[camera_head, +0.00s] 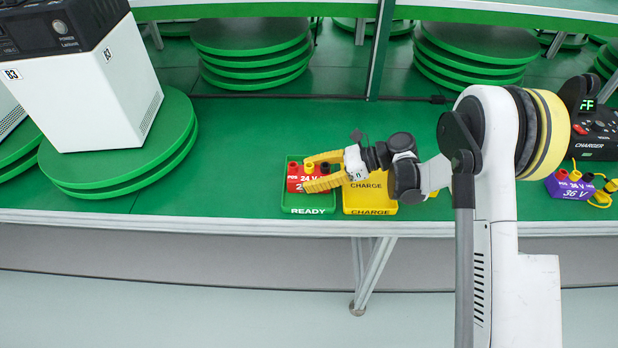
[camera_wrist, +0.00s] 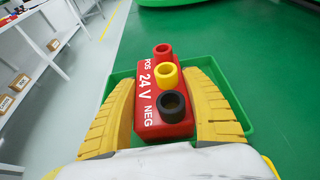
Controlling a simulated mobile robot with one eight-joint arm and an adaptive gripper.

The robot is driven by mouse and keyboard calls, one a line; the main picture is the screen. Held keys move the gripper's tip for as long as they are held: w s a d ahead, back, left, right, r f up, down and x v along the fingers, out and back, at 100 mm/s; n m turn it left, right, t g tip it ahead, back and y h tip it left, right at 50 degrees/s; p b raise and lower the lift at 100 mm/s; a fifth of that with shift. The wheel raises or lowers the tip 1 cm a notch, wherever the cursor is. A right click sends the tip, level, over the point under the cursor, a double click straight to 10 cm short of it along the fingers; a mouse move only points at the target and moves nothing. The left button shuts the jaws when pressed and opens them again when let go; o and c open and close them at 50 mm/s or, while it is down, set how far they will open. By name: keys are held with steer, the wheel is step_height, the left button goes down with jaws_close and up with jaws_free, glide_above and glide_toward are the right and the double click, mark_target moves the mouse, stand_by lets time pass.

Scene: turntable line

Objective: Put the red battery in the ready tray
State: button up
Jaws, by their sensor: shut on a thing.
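The red battery (camera_head: 296,180), marked 24 V, is at the green READY tray (camera_head: 308,211) on the bench. In the wrist view the battery (camera_wrist: 150,124) stands upright with red, yellow and black terminals on top, and the green tray's rim (camera_wrist: 247,122) shows around it. My gripper (camera_head: 318,172) is over the tray with its yellow fingers shut on the battery's two sides; they also flank it in the wrist view (camera_wrist: 164,110). Whether the battery's underside touches the tray floor is hidden.
The yellow CHARGE tray (camera_head: 369,199) stands just right of the READY tray. A purple 36 V battery (camera_head: 571,188) and a black charger (camera_head: 594,135) are at the right. A white B3 unit (camera_head: 95,95) sits on a green turntable (camera_head: 170,160) at the left. The green bench between is clear.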

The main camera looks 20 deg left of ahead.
steer(key=shift+r, duration=0.15)
steer(key=o, duration=1.4)
steer(key=shift+d, duration=0.1)
steer(key=p+v, duration=0.4)
steer(key=v, duration=0.8)
